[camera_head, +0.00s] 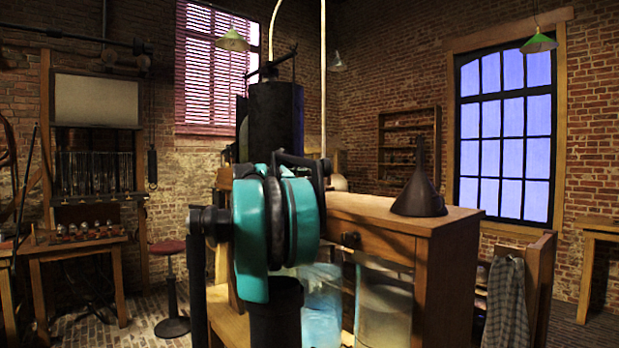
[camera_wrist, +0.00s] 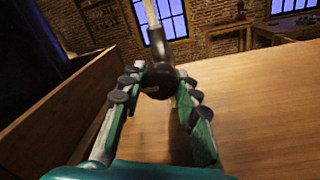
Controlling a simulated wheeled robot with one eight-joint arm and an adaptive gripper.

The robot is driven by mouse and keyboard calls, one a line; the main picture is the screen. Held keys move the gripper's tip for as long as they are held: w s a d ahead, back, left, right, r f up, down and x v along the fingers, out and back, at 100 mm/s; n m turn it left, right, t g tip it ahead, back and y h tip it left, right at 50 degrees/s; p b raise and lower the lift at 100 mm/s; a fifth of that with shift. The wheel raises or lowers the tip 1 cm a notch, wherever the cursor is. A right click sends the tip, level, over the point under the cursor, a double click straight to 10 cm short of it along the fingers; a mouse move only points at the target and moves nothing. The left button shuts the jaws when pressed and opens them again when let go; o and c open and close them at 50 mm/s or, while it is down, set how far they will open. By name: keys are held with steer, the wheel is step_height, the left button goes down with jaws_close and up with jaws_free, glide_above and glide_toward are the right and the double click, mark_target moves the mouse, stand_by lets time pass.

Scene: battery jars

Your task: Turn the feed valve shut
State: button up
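In the wrist view, a dark rounded fitting (camera_wrist: 157,79) with a small yellow mark hangs on a dark neck below a pale upright pipe (camera_wrist: 150,12). It may be the feed valve; I cannot tell its handle position. My gripper (camera_wrist: 162,78) has its two fingers apart, one on each side of the fitting in the picture. I see no clear grip, and contact is unclear. In the head view, my teal arm hides the gripper and the fitting. A pale pipe (camera_head: 323,75) comes down behind the arm there.
A wooden bench (camera_head: 450,225) carries a dark funnel (camera_head: 420,190) at its right end. Its broad top (camera_wrist: 255,105) lies to the right of the fingers in the wrist view. A wooden board (camera_wrist: 62,105) rises at left. Glass jars (camera_head: 385,305) stand below the bench.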

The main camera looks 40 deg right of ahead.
steer(key=c, duration=0.3)
steer(key=shift+c, duration=0.2)
steer(key=m, duration=0.3)
steer(key=shift+w+m, duration=0.1)
steer(key=shift+m, duration=0.3)
steer(key=m, duration=0.4)
steer(key=shift+m+h, duration=0.3)
steer(key=m, duration=0.4)
steer(key=shift+m+g, duration=0.3)
steer(key=shift+m, duration=0.1)
steer(key=shift+r+m+g+h, duration=0.1)
steer(key=shift+m+g+h, duration=0.25)
steer(key=shift+m, duration=2.45)
